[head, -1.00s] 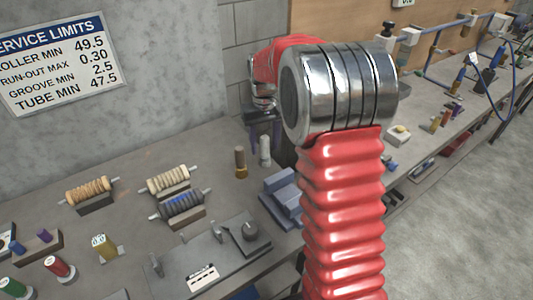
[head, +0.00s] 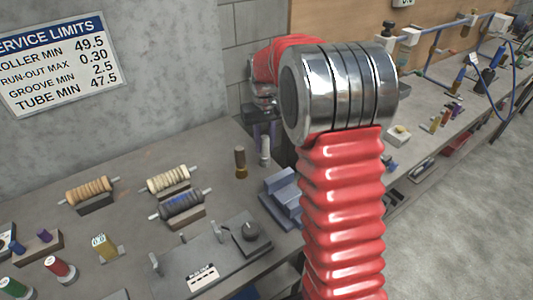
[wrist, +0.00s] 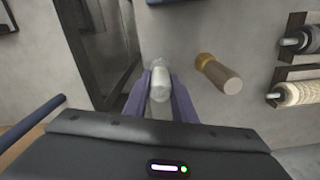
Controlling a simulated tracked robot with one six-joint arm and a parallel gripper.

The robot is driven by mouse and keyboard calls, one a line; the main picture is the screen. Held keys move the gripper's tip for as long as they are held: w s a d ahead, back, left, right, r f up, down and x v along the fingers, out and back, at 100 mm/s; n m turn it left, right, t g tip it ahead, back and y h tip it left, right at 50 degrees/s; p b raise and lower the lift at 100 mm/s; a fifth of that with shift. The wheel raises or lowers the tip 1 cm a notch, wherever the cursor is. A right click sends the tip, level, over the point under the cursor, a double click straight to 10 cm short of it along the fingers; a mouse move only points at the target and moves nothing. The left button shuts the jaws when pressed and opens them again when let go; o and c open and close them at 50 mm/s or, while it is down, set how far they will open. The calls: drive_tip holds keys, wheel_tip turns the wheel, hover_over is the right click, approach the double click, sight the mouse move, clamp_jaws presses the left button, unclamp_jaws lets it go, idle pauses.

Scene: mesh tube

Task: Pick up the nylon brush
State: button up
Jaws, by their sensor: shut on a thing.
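A pale, whitish upright brush (wrist: 160,84), which I take to be the nylon brush, stands between the purple fingers of my gripper (wrist: 160,92) in the wrist view. The fingers are shut on it. In the head view the pale brush (head: 265,152) stands on the bench near the back, with my gripper (head: 264,131) at its upper part. It looks upright, and I cannot tell whether its foot is clear of the bench. A second brush with a brown body and brass-coloured end (head: 240,163) stands just left of it; it also shows in the wrist view (wrist: 218,74).
Rollers on cradles (head: 168,180) stand left on the bench. A blue-grey block (head: 282,190) sits close in front of the brushes, and a grey plate fixture (head: 212,262) lies nearer. The concrete wall rises behind. My red arm hides part of the bench.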

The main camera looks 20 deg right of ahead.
drive_tip(key=shift+r, duration=0.15)
wheel_tip(320, 180, up, 18)
idle(0.7)
drive_tip(key=shift+f, duration=0.2)
idle(0.3)
